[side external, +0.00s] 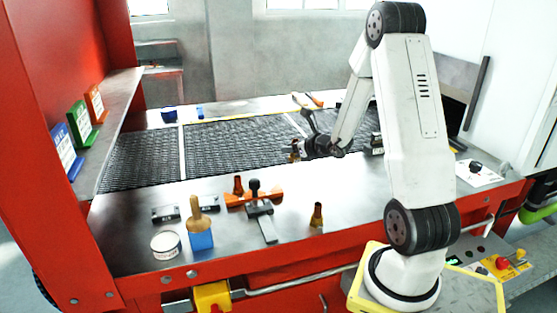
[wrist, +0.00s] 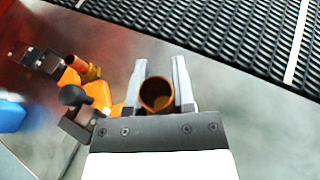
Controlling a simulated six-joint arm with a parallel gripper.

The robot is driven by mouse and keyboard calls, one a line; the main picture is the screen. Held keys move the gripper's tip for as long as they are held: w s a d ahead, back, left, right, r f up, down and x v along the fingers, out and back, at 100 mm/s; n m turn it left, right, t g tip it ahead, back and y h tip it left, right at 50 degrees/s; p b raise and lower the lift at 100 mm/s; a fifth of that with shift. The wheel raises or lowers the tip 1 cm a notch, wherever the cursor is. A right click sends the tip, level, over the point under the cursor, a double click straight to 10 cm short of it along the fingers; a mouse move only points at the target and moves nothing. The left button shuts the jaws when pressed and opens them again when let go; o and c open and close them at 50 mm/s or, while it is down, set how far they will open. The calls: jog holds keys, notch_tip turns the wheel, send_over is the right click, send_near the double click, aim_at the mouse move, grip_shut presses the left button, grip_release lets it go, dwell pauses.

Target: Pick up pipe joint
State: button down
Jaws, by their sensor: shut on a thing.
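My gripper (side external: 300,149) is out over the near edge of the mesh belt in the side view. In the wrist view my gripper (wrist: 159,72) has its two grey fingers on either side of a round, hollow, orange-brown pipe joint (wrist: 157,95). It is shut on this joint, whose open end faces the wrist camera. The held joint shows small at the fingertips in the side view (side external: 294,152). Other similar brown pieces stand on the metal table, one at the orange clamp (side external: 238,186) and one farther right (side external: 317,215).
An orange clamp with a black knob (side external: 254,188) sits mid-table. A brush in a blue block (side external: 199,230), a white tin (side external: 166,244) and dark blocks (side external: 165,214) stand to its left. The black mesh belt (side external: 150,160) runs behind.

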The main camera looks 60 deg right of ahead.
jog(key=shift+r, duration=0.35)
dwell(0.4)
jog(key=w+a+r+n+y, duration=0.2)
jog(key=w+a+r+y, duration=0.1)
jog(key=a, duration=0.7)
jog(key=w+a+r+n+y, duration=0.2)
jog(key=w+a, duration=0.1)
jog(key=a, duration=0.7)
jog(key=w+a+r+n+y, duration=0.2)
jog(key=w+a+r+y, duration=0.1)
jog(key=a, duration=0.8)
jog(key=m+h, duration=0.5)
jog(key=h, duration=0.2)
send_over(284, 189)
notch_tip(284, 189, down, 10)
jog(key=r, duration=0.1)
jog(key=shift+w+d+f, duration=0.1)
jog(key=shift+d+f, duration=0.05)
jog(key=shift+f, duration=2.35)
jog(key=shift+f, duration=0.15)
jog(key=shift+f, duration=1.65)
